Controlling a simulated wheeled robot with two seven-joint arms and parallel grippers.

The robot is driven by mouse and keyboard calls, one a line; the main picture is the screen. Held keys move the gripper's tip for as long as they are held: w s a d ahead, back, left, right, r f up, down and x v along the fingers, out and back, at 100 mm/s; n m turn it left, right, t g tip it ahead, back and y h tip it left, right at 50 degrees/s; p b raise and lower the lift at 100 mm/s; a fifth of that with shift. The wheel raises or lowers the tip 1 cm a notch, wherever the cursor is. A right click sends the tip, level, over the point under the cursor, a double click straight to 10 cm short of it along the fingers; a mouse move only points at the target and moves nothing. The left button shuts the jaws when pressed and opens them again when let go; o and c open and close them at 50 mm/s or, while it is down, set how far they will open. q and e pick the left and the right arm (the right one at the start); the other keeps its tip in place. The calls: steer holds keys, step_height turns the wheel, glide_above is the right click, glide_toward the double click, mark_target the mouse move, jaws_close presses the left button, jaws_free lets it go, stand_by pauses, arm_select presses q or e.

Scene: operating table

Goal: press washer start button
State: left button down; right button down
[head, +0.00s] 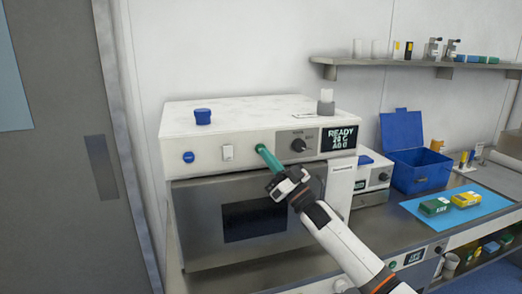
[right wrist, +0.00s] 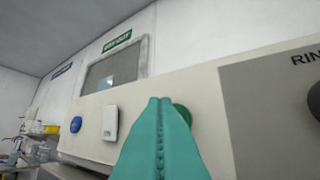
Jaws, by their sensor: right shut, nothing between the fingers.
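The washer (head: 210,170) is a white-topped machine with a steel door and a front panel. Its display (head: 338,138) reads READY with 20 C below. A round green button (right wrist: 183,113) shows on the panel in the right wrist view, partly hidden behind my fingers. My right gripper (head: 261,150) has teal fingers, shut and empty, with the tips at the panel by the green button; they also show in the right wrist view (right wrist: 160,102). I cannot tell whether they touch the button. My left gripper is not in view.
A blue button (head: 188,157) and a white switch (head: 227,152) sit left of my fingers, and a dark knob (head: 298,145) sits right. A blue cap (head: 203,116) stands on the washer. A blue open box (head: 415,165) and a blue mat (head: 480,208) lie to the right.

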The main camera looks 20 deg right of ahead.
steer(key=shift+w, duration=0.2)
stand_by(0.3)
steer(key=shift+w, duration=0.25)
steer(key=shift+w+b, duration=0.35)
steer(key=shift+b, duration=0.2)
stand_by(0.4)
steer(key=shift+s, duration=0.1)
steer(key=shift+s+p, duration=0.5)
steer(key=shift+s, duration=0.2)
steer(key=s+p, duration=0.2)
steer(key=s, duration=0.3)
steer(key=shift+d+p, duration=0.1)
steer(key=shift+p, duration=0.3)
